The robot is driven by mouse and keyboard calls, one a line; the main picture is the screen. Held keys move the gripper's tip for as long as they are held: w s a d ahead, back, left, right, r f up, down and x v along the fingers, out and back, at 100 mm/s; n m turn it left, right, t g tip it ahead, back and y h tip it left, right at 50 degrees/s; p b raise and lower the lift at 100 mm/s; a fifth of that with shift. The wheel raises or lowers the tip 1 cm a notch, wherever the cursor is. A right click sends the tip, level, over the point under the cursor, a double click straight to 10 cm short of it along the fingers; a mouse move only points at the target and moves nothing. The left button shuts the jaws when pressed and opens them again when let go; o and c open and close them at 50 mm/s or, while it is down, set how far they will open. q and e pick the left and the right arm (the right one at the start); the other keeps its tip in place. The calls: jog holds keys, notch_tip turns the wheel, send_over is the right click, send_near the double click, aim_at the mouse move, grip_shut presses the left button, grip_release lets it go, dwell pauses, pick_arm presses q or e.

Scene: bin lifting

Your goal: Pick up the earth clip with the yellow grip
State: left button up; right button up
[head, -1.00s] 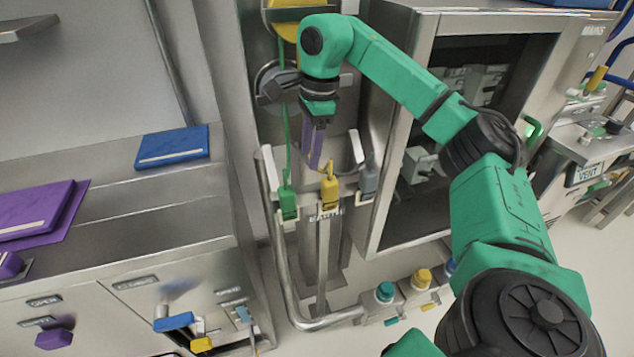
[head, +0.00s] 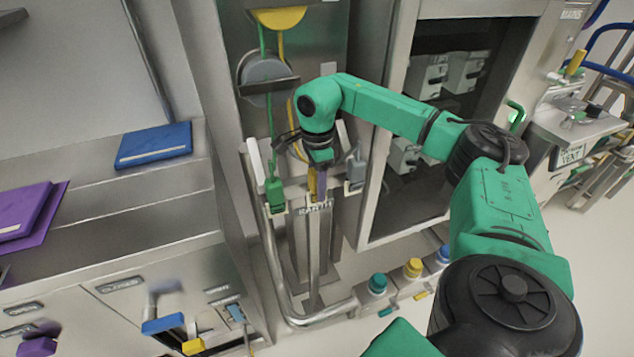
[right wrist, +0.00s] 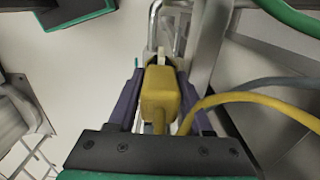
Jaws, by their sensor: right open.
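The earth clip with the yellow grip (head: 312,184) hangs at the rail above the "EARTH" label, partly hidden by my right gripper. In the right wrist view the yellow grip (right wrist: 160,95) stands between two purple fingers, with a visible gap on the right side. My right gripper (head: 319,182) is open around the clip; whether a finger touches it I cannot tell. It also shows in the right wrist view (right wrist: 160,82). A yellow cable (right wrist: 255,100) runs off to the right of the clip. My left gripper is out of view.
A green-grip clip (head: 275,193) hangs to the left and a grey-grip clip (head: 356,170) to the right, both close by. A cable reel (head: 265,75) is behind. An open metal cabinet (head: 375,215) stands to the right, a bent rail (head: 270,265) below left.

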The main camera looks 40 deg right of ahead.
grip_shut()
notch_tip(320, 180, up, 10)
jog(key=shift+w+f, duration=0.1)
notch_tip(320, 180, up, 10)
jog(key=p, duration=0.5)
jog(key=shift+r+p, duration=0.2)
jog(key=shift+p, duration=0.15)
jog(key=shift+f, duration=0.1)
